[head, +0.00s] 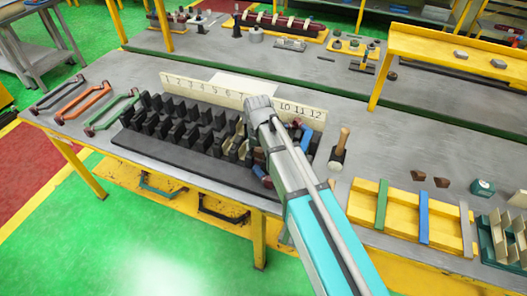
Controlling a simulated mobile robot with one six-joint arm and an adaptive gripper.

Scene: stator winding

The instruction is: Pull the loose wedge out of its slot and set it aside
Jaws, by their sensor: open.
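A dark slotted stator block (180,130) lies on the grey bench, with rows of black teeth. A cream board (200,90) behind it carries slot numbers up to 12; my arm covers some of them. Small pale pieces (238,145) sit among the teeth just left of my arm. I cannot tell which piece is the loose wedge. Red and blue coil parts (304,135) show at the block's right end, partly behind my arm. My arm reaches over the block from the lower right, its grey joint near the board. My gripper's fingers are hidden.
A wooden-handled mallet (339,147) stands right of the block. A yellow slatted rack (456,220) lies farther right. Coloured U-shaped handled frames (82,105) lie at the bench's left end. A yellow raised shelf (450,50) stands at the back right.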

